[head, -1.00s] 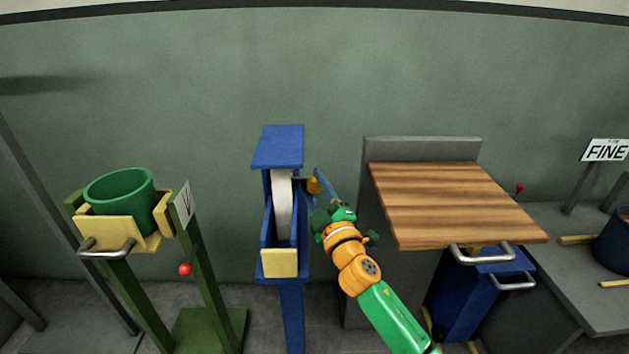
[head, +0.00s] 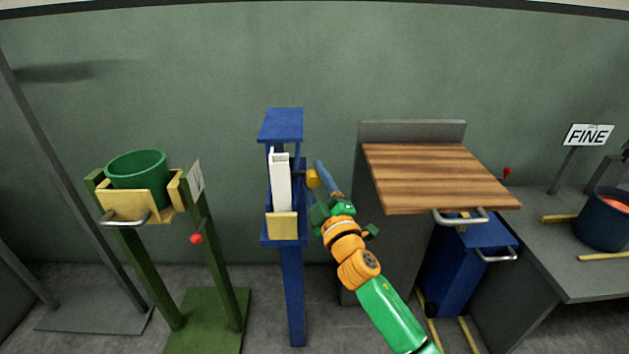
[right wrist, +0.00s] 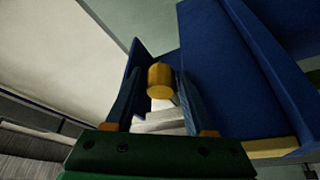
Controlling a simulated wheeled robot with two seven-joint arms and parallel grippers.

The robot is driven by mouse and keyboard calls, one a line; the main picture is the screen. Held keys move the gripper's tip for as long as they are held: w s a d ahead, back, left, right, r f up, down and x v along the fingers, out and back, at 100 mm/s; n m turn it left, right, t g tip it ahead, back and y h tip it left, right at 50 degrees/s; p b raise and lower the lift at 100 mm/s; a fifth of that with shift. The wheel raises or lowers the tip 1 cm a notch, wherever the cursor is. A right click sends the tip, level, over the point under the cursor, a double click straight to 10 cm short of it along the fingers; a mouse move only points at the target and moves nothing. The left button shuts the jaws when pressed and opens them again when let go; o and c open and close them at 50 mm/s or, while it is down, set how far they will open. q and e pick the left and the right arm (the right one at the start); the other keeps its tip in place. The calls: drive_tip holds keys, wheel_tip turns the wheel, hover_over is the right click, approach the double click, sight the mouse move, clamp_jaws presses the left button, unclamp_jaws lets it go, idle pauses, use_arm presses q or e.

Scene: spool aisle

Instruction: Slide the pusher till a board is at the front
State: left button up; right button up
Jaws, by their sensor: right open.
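A tall blue dispenser (head: 291,254) stands in the middle of the head view, with a yellow plate (head: 282,226) across its front. A white board (head: 280,182) stands upright in its channel, its lower end right behind the yellow plate. The pusher's yellow knob (head: 313,178) sticks out of the dispenser's right side; it also shows in the right wrist view (right wrist: 160,80). My right gripper (head: 321,182) is open at the knob, with a finger on each side of it in the wrist view. I cannot tell whether the fingers touch it. My left gripper is out of view.
A green stand with a green tub (head: 137,168) is at left. A wooden-topped cabinet (head: 435,175) stands close right of my right arm, with a blue bin (head: 465,265) below. A grey bench (head: 560,245) with a FINE sign (head: 588,135) and a blue pot (head: 604,220) is far right.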

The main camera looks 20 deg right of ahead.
drive_tip(key=v, duration=0.7)
drive_tip(key=s+d+f+m+g+h, duration=0.15)
drive_tip(key=f+g, duration=0.25)
drive_tip(key=f, duration=0.9)
drive_tip(key=s+f+m+g+y, duration=0.1)
drive_tip(key=s+f+m+g, duration=0.15)
drive_tip(key=f, duration=1.05)
drive_tip(key=s+f+m+g, duration=0.3)
drive_tip(key=s+f+g, duration=0.4)
drive_tip(key=s+f, duration=1.1)
drive_tip(key=s+f+m+g, duration=0.1)
drive_tip(key=s+f+g, duration=0.25)
drive_tip(key=s, duration=0.65)
drive_tip(key=s+f+m+g, duration=0.2)
drive_tip(key=s+f, duration=0.3)
drive_tip(key=s, duration=0.5)
wheel_tip(320, 180, up, 15)
drive_tip(key=p, duration=1.4)
drive_tip(key=shift+s+p, duration=0.35)
drive_tip(key=shift+s, duration=0.05)
